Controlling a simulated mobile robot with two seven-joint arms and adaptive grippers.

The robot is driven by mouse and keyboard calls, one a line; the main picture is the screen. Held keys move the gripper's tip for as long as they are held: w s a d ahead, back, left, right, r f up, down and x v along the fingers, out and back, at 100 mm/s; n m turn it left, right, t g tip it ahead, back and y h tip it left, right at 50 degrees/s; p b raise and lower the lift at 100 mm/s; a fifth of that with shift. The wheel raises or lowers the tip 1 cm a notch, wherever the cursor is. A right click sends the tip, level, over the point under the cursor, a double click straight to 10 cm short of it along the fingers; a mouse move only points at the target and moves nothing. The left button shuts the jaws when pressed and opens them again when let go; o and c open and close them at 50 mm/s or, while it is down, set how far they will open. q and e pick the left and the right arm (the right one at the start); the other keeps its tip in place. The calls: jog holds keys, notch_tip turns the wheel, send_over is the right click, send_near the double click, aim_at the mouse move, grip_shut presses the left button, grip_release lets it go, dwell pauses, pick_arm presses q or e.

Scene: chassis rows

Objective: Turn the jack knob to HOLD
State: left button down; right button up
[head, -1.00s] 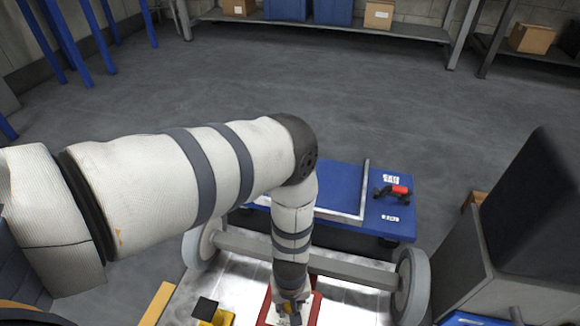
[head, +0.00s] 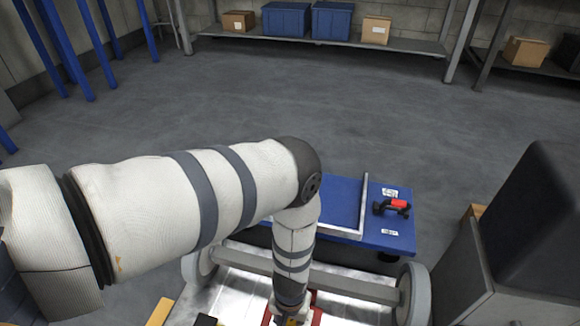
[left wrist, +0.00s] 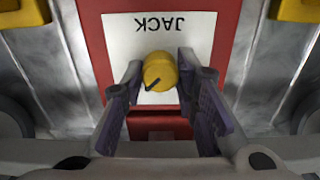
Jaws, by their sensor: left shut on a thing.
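The jack knob (left wrist: 160,72) is a round yellow knob with a dark pointer line, on a white plate (left wrist: 205,40) marked JACK, which reads upside down in the left wrist view. The plate sits on a red panel (left wrist: 96,40). The pointer line slants toward the lower left of that view. No HOLD mark is readable. My left gripper (left wrist: 160,78) is shut on the knob, one finger on each side. In the head view my left arm reaches down to the red panel (head: 315,317) at the bottom edge, and the knob is hidden. My right gripper is not in view.
More yellow parts (left wrist: 22,14) flank the panel on the metal deck (head: 232,286). A wheeled axle bar (head: 345,287) crosses behind it. Beyond stands a blue cart (head: 385,236) with a red-and-black item (head: 397,205). A dark box-shaped unit (head: 535,230) stands right. The floor behind is clear.

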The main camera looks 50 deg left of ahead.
aim_at(290, 321)
pick_arm(q)
jog(key=c, duration=1.2)
grip_release()
jog(key=shift+c, duration=0.2)
notch_tip(290, 321, up, 12)
